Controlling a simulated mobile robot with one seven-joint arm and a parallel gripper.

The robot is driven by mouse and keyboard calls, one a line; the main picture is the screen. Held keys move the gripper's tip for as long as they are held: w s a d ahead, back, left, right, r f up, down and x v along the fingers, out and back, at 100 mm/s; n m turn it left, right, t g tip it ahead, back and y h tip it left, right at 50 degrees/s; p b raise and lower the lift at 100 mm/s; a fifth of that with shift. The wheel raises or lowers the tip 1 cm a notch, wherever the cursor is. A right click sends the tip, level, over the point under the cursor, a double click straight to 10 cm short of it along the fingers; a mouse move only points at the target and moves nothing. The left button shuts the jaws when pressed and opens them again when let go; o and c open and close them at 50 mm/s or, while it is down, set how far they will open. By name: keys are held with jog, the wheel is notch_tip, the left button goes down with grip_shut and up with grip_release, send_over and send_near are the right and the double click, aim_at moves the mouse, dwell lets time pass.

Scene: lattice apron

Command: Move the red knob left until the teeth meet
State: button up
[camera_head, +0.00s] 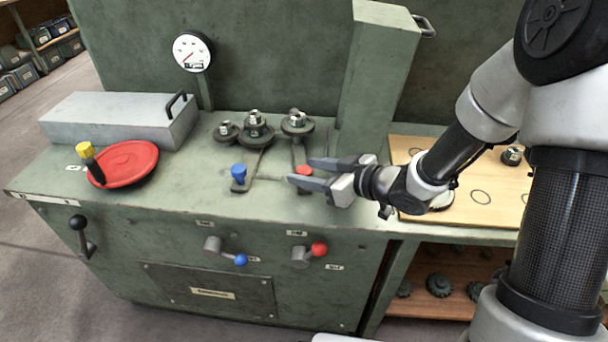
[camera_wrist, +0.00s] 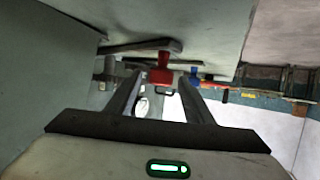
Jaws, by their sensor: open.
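The red knob (camera_head: 304,170) stands on the bench top at the near end of an arm below the right gear (camera_head: 297,124). My gripper (camera_head: 308,173) reaches in from the right, open, with its fingertips on either side of the red knob. In the wrist view the red knob (camera_wrist: 160,74) shows between the two fingers (camera_wrist: 161,82), with a gap visible on each side. The middle gears (camera_head: 255,133) and a smaller gear (camera_head: 225,131) sit to the left. A gap shows between the right gear and the middle gears; the teeth are too small to make out.
A blue knob (camera_head: 239,174) stands left of the red one. A green column (camera_head: 373,80) rises behind my gripper. A red-ball lever (camera_head: 319,249) and blue-ball lever (camera_head: 240,259) project from the front panel.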

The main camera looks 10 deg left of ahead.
jog(key=shift+x, duration=0.8)
grip_shut()
jog(key=shift+a, duration=0.1)
